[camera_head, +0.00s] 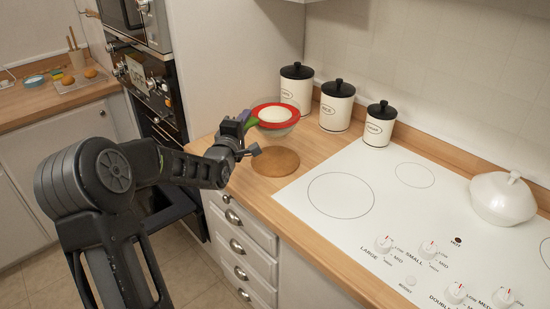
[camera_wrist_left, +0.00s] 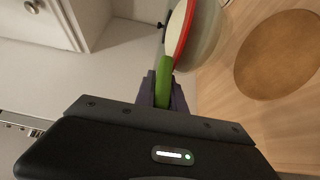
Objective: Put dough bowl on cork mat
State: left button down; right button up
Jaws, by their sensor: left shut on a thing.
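The dough bowl (camera_head: 275,121) has a red rim, a clear body and pale dough inside. My left gripper (camera_head: 248,122) is shut on the bowl's near-left edge, where a green part shows at the rim. The wrist view shows the bowl (camera_wrist_left: 205,35) partly, beyond the left gripper (camera_wrist_left: 163,92). The round brown cork mat (camera_head: 275,161) lies flat and bare on the wooden counter. It also shows in the wrist view (camera_wrist_left: 280,55), right of the bowl. In the head view the bowl appears just behind the mat; its height over the counter is hard to tell.
Several white canisters with black lids (camera_head: 337,104) stand along the back wall, close right of the bowl. A white cooktop (camera_head: 400,210) with a lidded white pot (camera_head: 502,197) fills the right. Wall ovens (camera_head: 150,90) stand at left.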

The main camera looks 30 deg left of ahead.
pick_arm(q)
jog(key=shift+w+f+p, duration=0.1)
jog(key=shift+f+p, duration=0.5)
jog(key=shift+f, duration=2.3)
jog(key=shift+f+p, duration=0.45)
jog(key=shift+f, duration=1.55)
jog(key=shift+f, duration=0.15)
jog(key=c, duration=1.4)
grip_release()
jog(key=shift+f, duration=0.1)
